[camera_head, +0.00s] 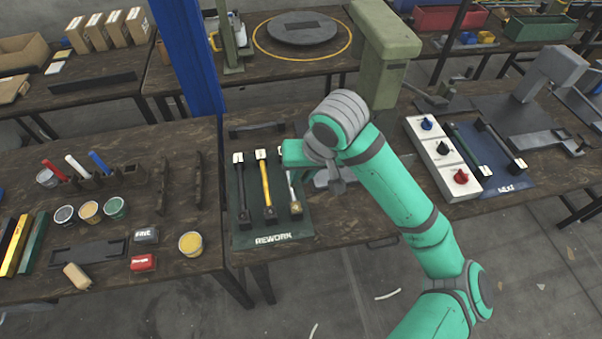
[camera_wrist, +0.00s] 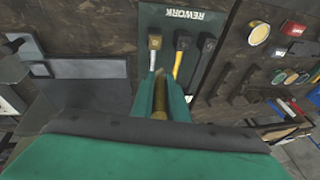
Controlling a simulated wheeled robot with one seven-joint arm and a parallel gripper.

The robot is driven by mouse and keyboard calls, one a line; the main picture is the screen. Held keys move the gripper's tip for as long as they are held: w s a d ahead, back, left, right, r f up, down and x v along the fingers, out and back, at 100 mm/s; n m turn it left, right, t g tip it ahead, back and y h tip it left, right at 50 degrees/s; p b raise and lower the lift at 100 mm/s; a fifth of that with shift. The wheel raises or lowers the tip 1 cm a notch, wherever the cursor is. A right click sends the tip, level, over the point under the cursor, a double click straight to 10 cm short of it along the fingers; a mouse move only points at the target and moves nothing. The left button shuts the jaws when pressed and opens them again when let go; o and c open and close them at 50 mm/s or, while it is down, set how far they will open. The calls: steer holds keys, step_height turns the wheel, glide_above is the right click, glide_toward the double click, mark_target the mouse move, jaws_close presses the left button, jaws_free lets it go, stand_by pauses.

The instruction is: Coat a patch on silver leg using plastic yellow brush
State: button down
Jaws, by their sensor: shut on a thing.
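A green mat (camera_head: 275,236) marked REWORK holds a black leg (camera_head: 241,195), a yellow leg (camera_head: 265,190) and the silver leg (camera_head: 296,207) at its right. The wrist view shows the mat turned around, with the silver leg's block end (camera_wrist: 154,42) just beyond my fingers. My gripper (camera_wrist: 161,88) is shut on a slim, dull yellow thing (camera_wrist: 160,104), which looks like the yellow brush. In the head view my gripper (camera_head: 293,153) is over the upper part of the silver leg. Its fingertips and the brush are hidden there. I cannot tell whether the brush touches the leg.
Red (camera_head: 54,169), white (camera_head: 78,166) and blue (camera_head: 98,162) handled brushes stand on the left bench with several paint pots. A green press (camera_head: 380,65) rises behind my arm. A white box with knobs (camera_head: 443,160) and a blue mat (camera_head: 505,190) are right.

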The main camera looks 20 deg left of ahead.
stand_by(0.6)
steer(key=shift+f, duration=0.5)
